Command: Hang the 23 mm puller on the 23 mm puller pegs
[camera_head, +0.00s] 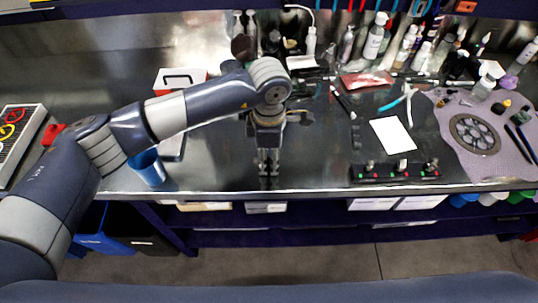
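My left gripper (268,180) points down over the front part of the steel bench, near its front edge. Its two fingers look close together, but they are too small to tell whether they are open or shut, or whether anything is between them. My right gripper is not in view. I cannot pick out the 23 mm puller or its pegs for certain. A strip of hanging tools with coloured handles (363,5) shows at the top edge, cut off by the frame. My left arm hides part of the bench behind it.
The steel bench (225,165) is bare around the gripper. A blue cup (149,168) stands at left. At right are blue-handled pliers (398,101), a white sheet (393,136), a dark block with several knobs (395,171) and a grey mat (497,165). Bottles crowd the back right.

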